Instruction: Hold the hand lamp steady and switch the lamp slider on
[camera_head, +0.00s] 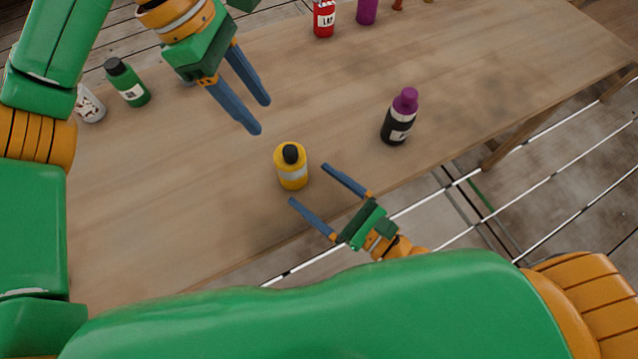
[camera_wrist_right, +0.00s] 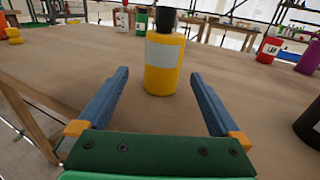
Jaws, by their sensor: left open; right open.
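A yellow bottle-shaped object (camera_head: 291,175) with a pale band and a black top stands upright on the table; I cannot tell for sure that it is the hand lamp. It also shows in the right wrist view (camera_wrist_right: 164,75), straight ahead. No slider can be made out. My right gripper (camera_head: 309,184) is open and empty, its fingers pointing at the yellow object from the table's near edge, with the object just beyond the fingertips. My left gripper (camera_head: 259,116) is open and empty, up and left of the yellow object, its fingers angled down toward it.
A black bottle with a purple cap (camera_head: 399,118) stands to the right. A green bottle (camera_head: 128,84) and a white one (camera_head: 90,104) stand at the left. A red bottle (camera_head: 324,18) and a purple object (camera_head: 367,11) stand at the back. The wooden table (camera_head: 480,70) is otherwise largely clear.

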